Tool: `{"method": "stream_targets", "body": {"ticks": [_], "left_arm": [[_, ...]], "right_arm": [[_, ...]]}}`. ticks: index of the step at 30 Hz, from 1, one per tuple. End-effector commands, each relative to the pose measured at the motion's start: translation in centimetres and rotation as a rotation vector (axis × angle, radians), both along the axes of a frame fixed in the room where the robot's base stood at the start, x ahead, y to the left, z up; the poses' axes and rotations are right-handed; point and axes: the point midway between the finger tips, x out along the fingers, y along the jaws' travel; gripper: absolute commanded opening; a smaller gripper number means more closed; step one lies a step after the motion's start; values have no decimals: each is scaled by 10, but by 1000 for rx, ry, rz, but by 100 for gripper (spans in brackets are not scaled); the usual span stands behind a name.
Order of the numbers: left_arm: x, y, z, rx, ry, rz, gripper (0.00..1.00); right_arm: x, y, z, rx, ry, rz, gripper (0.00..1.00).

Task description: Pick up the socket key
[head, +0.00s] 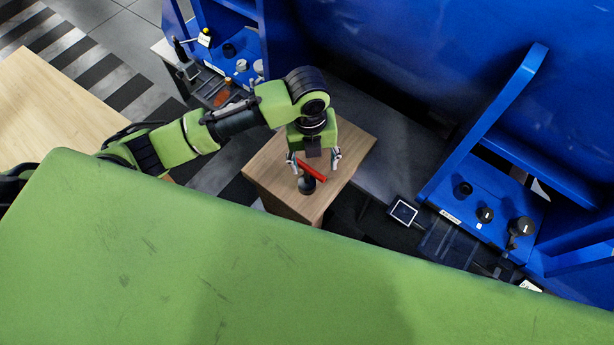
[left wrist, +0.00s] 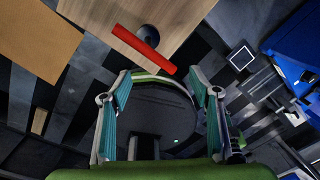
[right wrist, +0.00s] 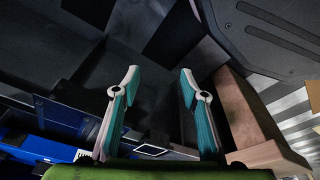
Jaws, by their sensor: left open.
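The socket key, with a red bar handle (head: 313,171) and a black round socket part (head: 307,185), is on the small wooden table. In the left wrist view the red bar (left wrist: 143,48) lies slanted beyond the fingertips, with the black part (left wrist: 149,35) beside it. My left gripper (head: 314,163) is open and empty, pointing down above the table close to the key. No contact with the key shows. My right gripper (right wrist: 159,80) is open and empty, away from the key; it shows only in the right wrist view.
The small wooden table (head: 271,180) has bare top around the key. Blue workstations with black parts (head: 464,189) stand at the right and at the back left (head: 229,50). A light wooden table (head: 45,105) is at the left. My green body fills the front.

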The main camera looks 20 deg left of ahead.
Motion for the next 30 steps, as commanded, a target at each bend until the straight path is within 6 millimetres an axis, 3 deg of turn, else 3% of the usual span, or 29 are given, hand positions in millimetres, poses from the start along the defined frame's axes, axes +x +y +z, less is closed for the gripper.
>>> {"method": "stream_targets", "body": {"ticks": [3, 8, 18, 30], "left_arm": [[12, 17, 5, 48, 9, -108, 56], [16, 23, -4, 63, 19, -159, 56], [15, 23, -62, 62, 18, -157, 56], [15, 23, -92, 62, 18, -157, 56]], "right_arm": [[-5, 0, -13, 0, 6, 1, 40], [-3, 0, -14, 1, 1, 1, 40], [15, 2, 31, 3, -26, -4, 40], [22, 2, 59, 4, -40, -6, 40]]}}
